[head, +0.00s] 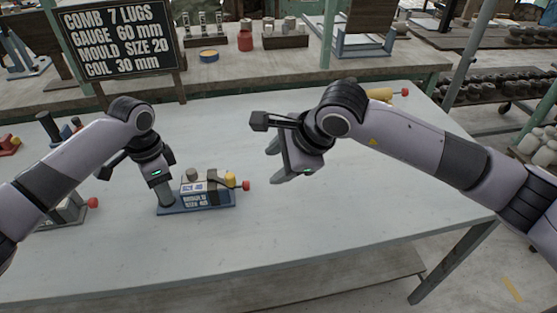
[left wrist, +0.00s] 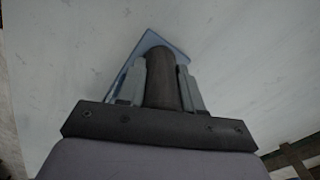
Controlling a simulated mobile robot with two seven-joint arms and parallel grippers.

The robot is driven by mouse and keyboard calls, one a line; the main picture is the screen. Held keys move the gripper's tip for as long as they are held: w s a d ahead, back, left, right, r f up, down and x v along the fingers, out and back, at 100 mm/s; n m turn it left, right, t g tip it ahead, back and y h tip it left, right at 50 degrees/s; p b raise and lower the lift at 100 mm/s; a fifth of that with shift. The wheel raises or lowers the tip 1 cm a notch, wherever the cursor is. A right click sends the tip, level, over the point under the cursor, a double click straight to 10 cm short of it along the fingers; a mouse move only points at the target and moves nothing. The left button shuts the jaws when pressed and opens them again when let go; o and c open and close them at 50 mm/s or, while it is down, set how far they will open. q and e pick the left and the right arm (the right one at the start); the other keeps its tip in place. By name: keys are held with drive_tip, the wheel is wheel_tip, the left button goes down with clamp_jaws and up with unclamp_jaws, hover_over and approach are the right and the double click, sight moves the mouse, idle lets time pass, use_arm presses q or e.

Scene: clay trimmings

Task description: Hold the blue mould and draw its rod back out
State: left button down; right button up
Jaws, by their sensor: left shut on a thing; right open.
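The blue mould (head: 222,200) stands on the table, left of centre in the head view. It has a blue base, a label that seems to read size 40, a yellow part and a red-knobbed rod (head: 246,185) pointing right. My left gripper (head: 162,187) is shut on the mould's dark upright post at its left end. In the left wrist view the post (left wrist: 163,80) stands between the fingers, with the blue base (left wrist: 152,41) beyond. My right gripper (head: 290,174) is open and empty above the table, right of the red knob and apart from it.
A grey piece with a red knob (head: 92,203) stands at the left, partly behind my left arm. A yellow piece with a red knob (head: 404,92) lies at the back right. A black sign (head: 120,45) stands behind. The table (head: 330,220) is clear at front and right.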

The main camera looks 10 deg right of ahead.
use_arm(q)
drive_tip(key=shift+r, duration=0.1)
drive_tip(key=c, duration=0.7)
unclamp_jaws()
drive_tip(key=shift+o, duration=0.2)
drive_tip(key=shift+r, duration=0.1)
